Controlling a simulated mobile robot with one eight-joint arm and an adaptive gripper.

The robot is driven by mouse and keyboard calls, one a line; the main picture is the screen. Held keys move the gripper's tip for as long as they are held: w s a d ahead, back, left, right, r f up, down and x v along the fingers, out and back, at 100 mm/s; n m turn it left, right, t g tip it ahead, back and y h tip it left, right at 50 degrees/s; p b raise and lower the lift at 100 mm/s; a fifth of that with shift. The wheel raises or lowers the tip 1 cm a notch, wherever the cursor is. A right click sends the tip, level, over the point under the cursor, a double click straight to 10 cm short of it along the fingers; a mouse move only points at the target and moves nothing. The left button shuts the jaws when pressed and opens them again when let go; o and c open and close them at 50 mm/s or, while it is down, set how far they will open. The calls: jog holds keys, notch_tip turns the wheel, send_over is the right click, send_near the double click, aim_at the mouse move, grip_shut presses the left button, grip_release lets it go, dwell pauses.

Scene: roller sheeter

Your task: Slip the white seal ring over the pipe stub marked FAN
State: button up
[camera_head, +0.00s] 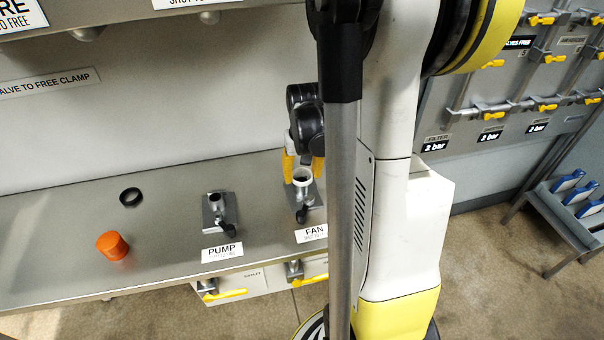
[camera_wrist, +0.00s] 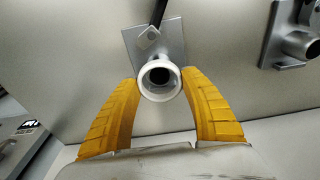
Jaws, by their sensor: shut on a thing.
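The white seal ring (camera_head: 302,174) is at the mouth of the pipe stub marked FAN (camera_head: 303,198). In the wrist view the ring (camera_wrist: 144,88) is lined up with the stub's dark bore (camera_wrist: 160,76). I cannot tell whether it sits around the stub's end or just above it. My gripper (camera_head: 303,171) has its yellow fingers on two opposite sides of the ring, and their tips (camera_wrist: 160,78) are shut on it. The FAN label (camera_head: 313,233) is on the bench edge. The stub stands upright on a grey plate (camera_wrist: 174,38).
The stub marked PUMP (camera_head: 215,205) stands to the left, with its bracket at upper right in the wrist view (camera_wrist: 297,40). A black ring (camera_head: 130,197) and an orange cap (camera_head: 112,246) lie on the steel bench (camera_head: 50,255). The left part of the bench is mostly clear.

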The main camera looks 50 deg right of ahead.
jog(key=shift+f, duration=0.2)
dwell(0.3)
jog(key=shift+f+b, duration=0.6)
jog(key=shift+b, duration=0.1)
jog(key=shift+f, duration=0.25)
jog(key=o, duration=1)
jog(key=shift+r, duration=0.15)
notch_tip(320, 180, up, 12)
jog(key=s, duration=0.1)
jog(key=shift+a, duration=0.4)
jog(key=shift+s+a, duration=0.1)
